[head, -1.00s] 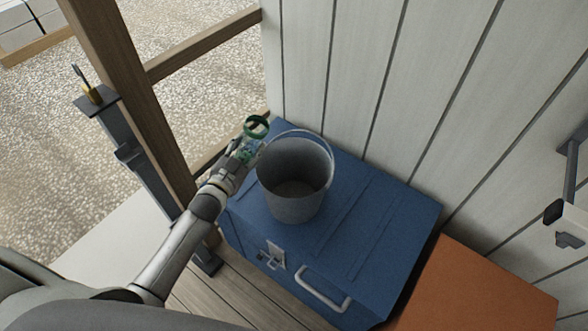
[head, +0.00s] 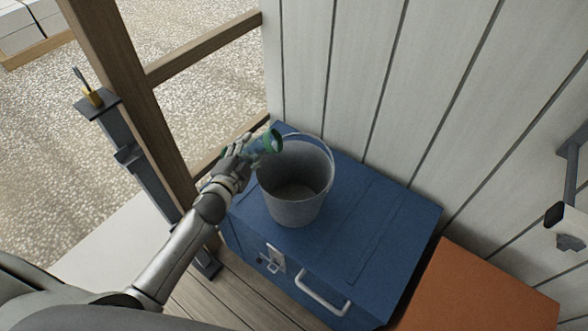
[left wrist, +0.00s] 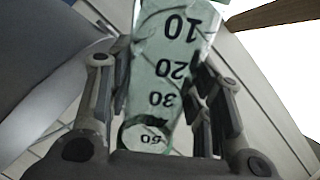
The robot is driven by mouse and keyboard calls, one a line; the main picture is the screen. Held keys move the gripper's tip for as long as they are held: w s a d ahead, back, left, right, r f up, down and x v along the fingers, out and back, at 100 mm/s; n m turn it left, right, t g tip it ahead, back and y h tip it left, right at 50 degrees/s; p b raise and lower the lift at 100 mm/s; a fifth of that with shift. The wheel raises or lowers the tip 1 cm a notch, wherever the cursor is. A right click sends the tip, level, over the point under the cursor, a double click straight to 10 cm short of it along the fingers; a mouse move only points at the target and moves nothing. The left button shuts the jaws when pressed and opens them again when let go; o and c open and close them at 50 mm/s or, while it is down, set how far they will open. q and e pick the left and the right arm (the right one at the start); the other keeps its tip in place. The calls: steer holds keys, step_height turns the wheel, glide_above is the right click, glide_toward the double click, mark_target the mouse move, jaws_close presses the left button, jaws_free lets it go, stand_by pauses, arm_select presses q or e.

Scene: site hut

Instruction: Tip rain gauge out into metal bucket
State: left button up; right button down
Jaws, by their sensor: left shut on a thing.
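The rain gauge (head: 268,143) is a clear greenish tube with a green rim, held by my left gripper (head: 247,153) at the bucket's upper left rim. It is tilted, with its green rim toward the bucket. In the left wrist view the gauge (left wrist: 165,65) shows black number marks and lies between the two fingers of my left gripper (left wrist: 165,100), which are shut on it. The metal bucket (head: 293,207) stands upright and open on the blue chest; its inside looks grey and empty. I cannot tell whether any water is in the gauge. My right gripper is not in view.
The blue chest (head: 385,225) has bare lid to the right of the bucket. A white plank wall (head: 400,90) rises behind it. A wooden post (head: 130,100) stands left of my arm. An orange surface (head: 480,290) is at the lower right.

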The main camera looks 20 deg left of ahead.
arm_select(q)
steer(key=shift+a+f+m, duration=0.1)
steer(key=shift+f+m, duration=0.2)
steer(key=shift+f, duration=0.2)
steer(key=shift+r+m+y, duration=0.2)
steer(key=shift+m+y, duration=0.1)
steer(key=shift+m, duration=0.3)
steer(key=shift+r+m, duration=0.25)
steer(key=shift+m, duration=0.05)
steer(key=shift+w+d+r+m+y+p, duration=0.15)
steer(key=shift+d+r+m+y+p, duration=0.15)
steer(key=shift+d+r+m+p, duration=0.3)
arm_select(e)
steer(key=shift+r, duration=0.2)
arm_select(q)
steer(key=shift+d+f, duration=0.1)
steer(key=shift+d, duration=0.1)
steer(key=shift+d+f+m+g+y, duration=0.15)
steer(key=shift+m+y, duration=0.1)
steer(key=shift+m, duration=0.45)
steer(key=shift+d+m+g+y, duration=0.15)
steer(key=shift+m+y, duration=0.1)
steer(key=shift+m, duration=0.45)
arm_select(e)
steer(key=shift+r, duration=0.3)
arm_select(q)
steer(key=shift+p, duration=0.3)
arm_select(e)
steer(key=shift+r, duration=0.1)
